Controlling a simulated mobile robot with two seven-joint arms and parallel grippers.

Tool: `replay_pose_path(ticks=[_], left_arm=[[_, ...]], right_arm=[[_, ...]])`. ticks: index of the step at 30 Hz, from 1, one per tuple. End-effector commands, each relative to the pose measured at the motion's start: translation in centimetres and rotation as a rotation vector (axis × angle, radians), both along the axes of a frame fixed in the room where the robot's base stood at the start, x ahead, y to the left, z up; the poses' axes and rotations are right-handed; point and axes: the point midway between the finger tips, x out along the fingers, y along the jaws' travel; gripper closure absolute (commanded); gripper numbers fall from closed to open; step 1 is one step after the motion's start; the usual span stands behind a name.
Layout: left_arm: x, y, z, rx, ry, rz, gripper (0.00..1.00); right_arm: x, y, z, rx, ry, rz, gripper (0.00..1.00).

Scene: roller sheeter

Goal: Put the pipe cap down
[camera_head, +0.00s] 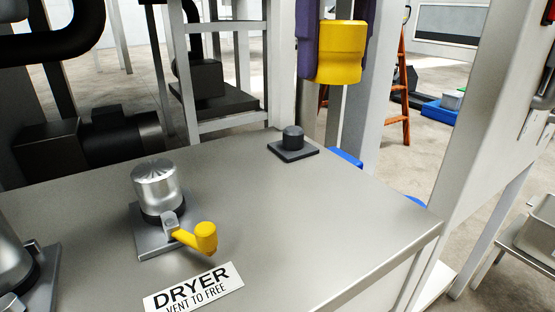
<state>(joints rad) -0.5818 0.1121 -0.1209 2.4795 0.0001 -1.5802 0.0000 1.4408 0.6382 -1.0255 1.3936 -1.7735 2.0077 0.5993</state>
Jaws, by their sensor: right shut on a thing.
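My right gripper (338,45) hangs at the top of the head view, with purple fingers pointing down. It is shut on the pipe cap (341,58), a yellow cup-shaped piece. The cap is held upright between the fingers and its upper end runs close to the picture's top. It appears beyond and above the far part of the grey metal top (330,205), apart from it. My left gripper is not in view.
On the metal top stand a silver domed fitting (156,185) with a yellow lever (203,238), a dark stub on a square plate (293,141), and a "DRYER" label (195,290). The top's right half is clear. A white post (475,130) rises at right.

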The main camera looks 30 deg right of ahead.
Motion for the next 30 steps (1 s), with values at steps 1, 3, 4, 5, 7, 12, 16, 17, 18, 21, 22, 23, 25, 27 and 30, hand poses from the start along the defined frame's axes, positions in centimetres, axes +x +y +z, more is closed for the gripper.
replay_pose_path(ticks=[1, 3, 4, 5, 7, 12, 16, 17, 18, 21, 22, 23, 25, 27, 30], left_arm=[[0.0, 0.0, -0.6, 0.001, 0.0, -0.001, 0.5], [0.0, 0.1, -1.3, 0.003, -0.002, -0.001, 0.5], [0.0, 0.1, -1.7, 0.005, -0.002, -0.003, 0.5], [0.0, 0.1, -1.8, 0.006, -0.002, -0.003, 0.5], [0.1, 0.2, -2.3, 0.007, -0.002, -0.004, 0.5], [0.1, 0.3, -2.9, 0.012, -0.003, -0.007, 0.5], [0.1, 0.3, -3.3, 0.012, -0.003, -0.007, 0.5], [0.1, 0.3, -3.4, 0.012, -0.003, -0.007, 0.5], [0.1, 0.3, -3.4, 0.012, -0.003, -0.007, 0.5], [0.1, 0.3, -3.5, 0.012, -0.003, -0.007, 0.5], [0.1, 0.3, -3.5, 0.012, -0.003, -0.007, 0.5], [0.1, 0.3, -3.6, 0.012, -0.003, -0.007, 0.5], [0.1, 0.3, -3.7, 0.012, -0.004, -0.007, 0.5], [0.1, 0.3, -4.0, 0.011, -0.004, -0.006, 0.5], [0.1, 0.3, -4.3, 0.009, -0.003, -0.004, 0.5]], right_arm=[[0.0, 0.0, -1.0, 0.001, 0.003, -0.003, 0.85], [-0.1, 0.0, -2.7, 0.002, 0.006, -0.003, 0.85], [-0.1, 0.0, -3.5, 0.002, 0.005, -0.004, 0.85], [-0.1, -0.1, -4.3, 0.001, 0.007, -0.004, 0.85], [-0.2, -0.1, -6.4, 0.0, 0.007, -0.003, 0.85], [-0.1, -0.1, -11.2, 0.0, 0.006, -0.005, 0.85], [-0.1, -0.1, -13.9, 0.001, 0.004, -0.003, 0.85], [-0.1, -0.1, -14.4, 0.001, 0.003, -0.003, 0.85], [-0.1, -0.1, -14.8, 0.0, 0.003, -0.003, 0.85], [0.0, 0.0, -15.5, 0.001, 0.001, -0.003, 0.85], [0.0, 0.0, -15.6, 0.001, 0.001, -0.003, 0.85], [0.0, -0.1, -15.9, 0.001, 0.002, -0.003, 0.85], [-0.1, -0.1, -16.6, 0.0, 0.003, -0.003, 0.85], [-0.1, -0.1, -17.8, 0.0, 0.004, -0.004, 0.85], [-0.1, -0.1, -19.4, 0.0, 0.003, -0.003, 0.85]])
